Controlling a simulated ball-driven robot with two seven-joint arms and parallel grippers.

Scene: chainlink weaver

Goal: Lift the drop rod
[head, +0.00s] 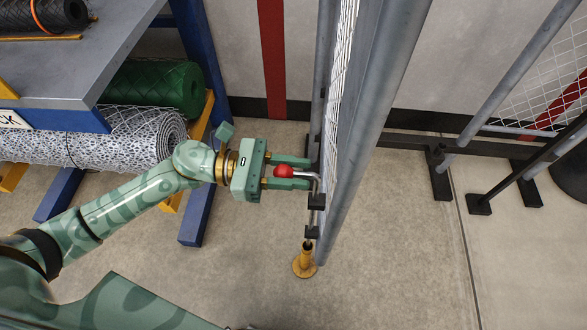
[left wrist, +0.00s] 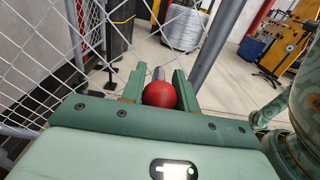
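The drop rod (head: 313,217) is a thin metal rod on the near end of a grey mesh gate, running through black brackets (head: 316,201). Its top bends left into a handle ending in a red ball (head: 284,171). Its lower end meets a brass floor socket (head: 304,264); how deep it sits I cannot tell. My left gripper (head: 298,172) is open, with one finger on each side of the handle. In the left wrist view the red ball (left wrist: 160,94) lies between the fingers (left wrist: 158,86), close to the palm. My right gripper is not in view.
The gate's grey tube frame (head: 374,120) stands just right of the gripper. A blue-legged rack (head: 199,205) with mesh rolls (head: 120,138) stands at left. Another mesh panel (head: 550,75) on black feet is at right. The floor between is clear.

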